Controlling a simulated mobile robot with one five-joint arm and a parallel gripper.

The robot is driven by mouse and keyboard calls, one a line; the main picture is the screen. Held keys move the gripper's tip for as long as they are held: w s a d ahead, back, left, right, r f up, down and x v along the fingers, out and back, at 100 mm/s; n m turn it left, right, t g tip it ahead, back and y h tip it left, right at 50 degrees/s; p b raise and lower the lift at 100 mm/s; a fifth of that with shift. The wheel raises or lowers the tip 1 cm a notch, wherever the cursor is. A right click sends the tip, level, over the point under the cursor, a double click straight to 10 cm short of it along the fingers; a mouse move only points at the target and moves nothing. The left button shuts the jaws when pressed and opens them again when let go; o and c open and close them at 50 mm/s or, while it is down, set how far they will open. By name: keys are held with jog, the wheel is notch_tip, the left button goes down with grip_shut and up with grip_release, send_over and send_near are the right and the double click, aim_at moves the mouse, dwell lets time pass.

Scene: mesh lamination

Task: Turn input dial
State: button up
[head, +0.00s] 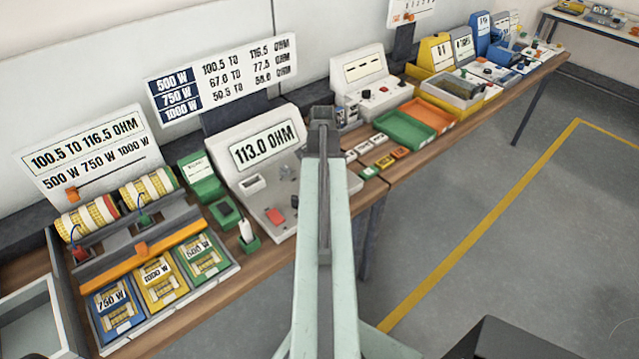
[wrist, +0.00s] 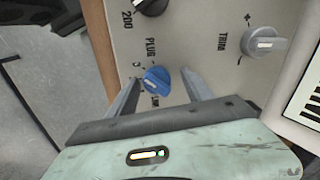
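In the wrist view a blue dial (wrist: 157,80) with a white pointer mark sits on a beige panel (wrist: 190,25), beside the printed word PLUG and smaller marks partly hidden. I take it as the input dial. My gripper (wrist: 159,79) is open, one finger on each side of the dial; I cannot tell whether either touches it. In the head view my gripper (head: 322,115) is over the bench, in front of and between the 113.0 OHM meter (head: 222,145) and a white console (head: 372,85). The dial is not visible there.
A black knob (wrist: 152,5) near "200" and a grey TRIM knob (wrist: 264,43) share the panel. Green (head: 404,131) and orange (head: 428,115) trays lie right of my arm. Wound coils (head: 88,220) and a tray of coloured wattage cards (head: 162,282) stand left.

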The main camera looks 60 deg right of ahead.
notch_tip(320, 180, up, 8)
jog(key=p, duration=0.8)
jog(key=shift+f, duration=0.1)
